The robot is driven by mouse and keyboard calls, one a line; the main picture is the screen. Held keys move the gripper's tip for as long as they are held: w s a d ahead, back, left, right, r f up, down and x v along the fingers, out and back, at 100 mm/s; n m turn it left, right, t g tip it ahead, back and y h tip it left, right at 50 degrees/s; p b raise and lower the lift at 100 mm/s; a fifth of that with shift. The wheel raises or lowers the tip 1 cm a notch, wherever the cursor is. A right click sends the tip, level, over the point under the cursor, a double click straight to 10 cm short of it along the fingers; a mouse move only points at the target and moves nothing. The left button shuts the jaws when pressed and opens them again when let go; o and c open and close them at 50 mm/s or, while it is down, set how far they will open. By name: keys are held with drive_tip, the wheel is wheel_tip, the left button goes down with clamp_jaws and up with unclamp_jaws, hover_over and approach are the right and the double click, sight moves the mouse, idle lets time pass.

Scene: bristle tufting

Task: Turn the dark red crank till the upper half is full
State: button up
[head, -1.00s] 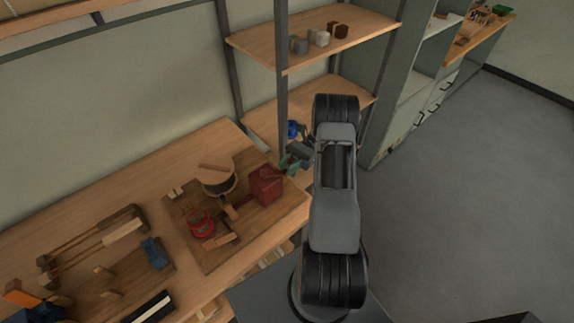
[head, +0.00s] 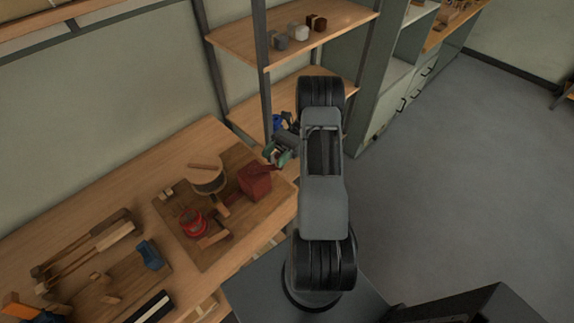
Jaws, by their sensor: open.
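A dark red box-like block (head: 255,183) stands at the right end of a brown wooden board (head: 235,245) on the workbench. A small dark red part (head: 274,166), which looks like the crank, sticks out at its upper right, just below my gripper. A round pale drum (head: 207,182) with a wooden bar on top stands left of the block. How full its upper half is cannot be seen.
A bright red round piece (head: 193,222) and small wooden blocks share the board. Wooden tools and a blue piece (head: 150,255) lie on the bench at left. A shelf (head: 290,50) with several small cubes and a dark post (head: 262,75) stand behind my gripper. Floor at right is clear.

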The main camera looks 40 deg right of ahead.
drive_tip(key=s+a+r+b, duration=0.1)
drive_tip(key=s+a+r, duration=0.3)
drive_tip(key=s+r, duration=0.4)
drive_tip(key=s, duration=0.4)
drive_tip(key=shift+s+r+b, duration=0.3)
drive_tip(key=shift+s+b, duration=0.1)
